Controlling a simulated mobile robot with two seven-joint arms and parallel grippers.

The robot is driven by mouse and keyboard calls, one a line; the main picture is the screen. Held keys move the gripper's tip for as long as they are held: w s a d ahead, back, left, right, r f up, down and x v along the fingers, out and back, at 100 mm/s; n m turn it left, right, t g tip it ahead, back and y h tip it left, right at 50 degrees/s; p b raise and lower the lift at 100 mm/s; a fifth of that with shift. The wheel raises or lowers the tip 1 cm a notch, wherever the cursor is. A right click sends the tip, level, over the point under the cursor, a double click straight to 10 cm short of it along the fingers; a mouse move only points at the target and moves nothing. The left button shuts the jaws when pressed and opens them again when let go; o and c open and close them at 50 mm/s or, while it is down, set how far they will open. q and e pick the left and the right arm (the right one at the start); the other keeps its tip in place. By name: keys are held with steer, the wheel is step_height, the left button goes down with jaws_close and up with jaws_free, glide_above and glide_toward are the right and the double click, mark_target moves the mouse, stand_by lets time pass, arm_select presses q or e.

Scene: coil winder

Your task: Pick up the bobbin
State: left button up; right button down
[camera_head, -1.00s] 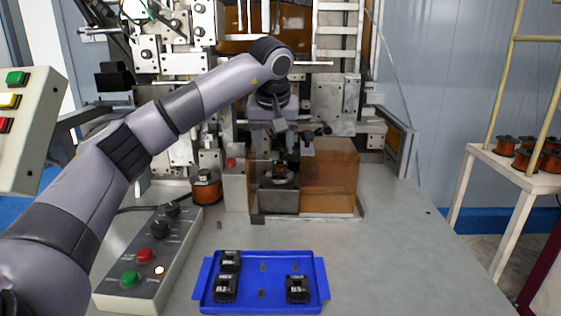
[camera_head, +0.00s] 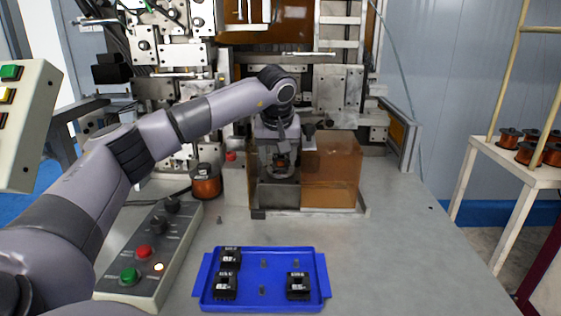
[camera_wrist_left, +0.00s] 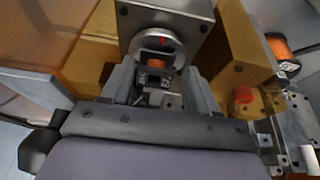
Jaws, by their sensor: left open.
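The bobbin (camera_wrist_left: 154,74), small and black with copper-coloured winding, sits at the round metal spindle (camera_wrist_left: 168,41) of the coil winder in the left wrist view. In the head view the bobbin (camera_head: 281,161) is small and partly hidden by my left gripper (camera_head: 280,170). My left gripper is open, with one finger on each side of the bobbin in the wrist view (camera_wrist_left: 156,88). I cannot tell whether the fingers touch it. My right gripper is not in view.
A blue tray (camera_head: 262,305) with three black bobbins and bare pegs lies in front. A button box (camera_head: 150,245) stands left of it. A copper wire spool (camera_head: 206,183) and an amber guard (camera_head: 333,165) are near the winder. The table's right side is clear.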

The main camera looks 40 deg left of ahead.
arm_select(q)
steer(key=c, duration=0.9)
steer(key=shift+r, duration=0.55)
step_height(320, 180, up, 19)
steer(key=p, duration=0.2)
steer(key=shift+p, duration=0.35)
